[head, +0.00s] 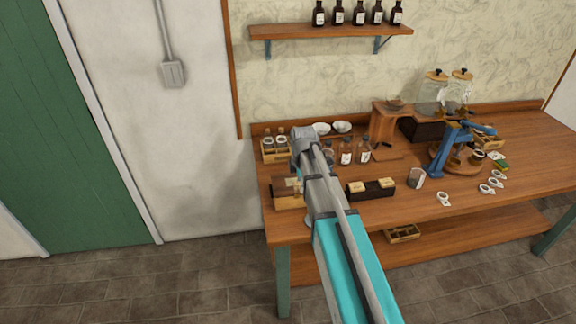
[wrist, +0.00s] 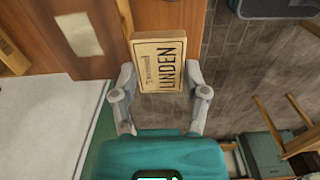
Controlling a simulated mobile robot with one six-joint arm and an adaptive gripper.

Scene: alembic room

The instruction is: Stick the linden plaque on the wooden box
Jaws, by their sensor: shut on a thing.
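The linden plaque (wrist: 160,62) is a pale, thick tile with the dark word LINDEN, seen in the wrist view. My gripper (wrist: 161,83) is shut on it, one finger at each side, and holds it clear of the floor. In the head view my arm hides the gripper and the plaque. A brown wooden box (head: 287,200) stands at the front left of the table, partly behind my arm; I take it as the task's box. A brown wooden surface with a pale patch (wrist: 80,33) shows at the upper left in the wrist view; I cannot tell whether it is the box.
On the table (head: 425,200), a dark holder (head: 371,191) with two pale blocks stands right of my arm. Brown bottles (head: 346,153), a wooden crate (head: 275,153) and white bowls (head: 342,127) stand behind. A blue press (head: 447,150) is further right. The table's front middle is fairly clear.

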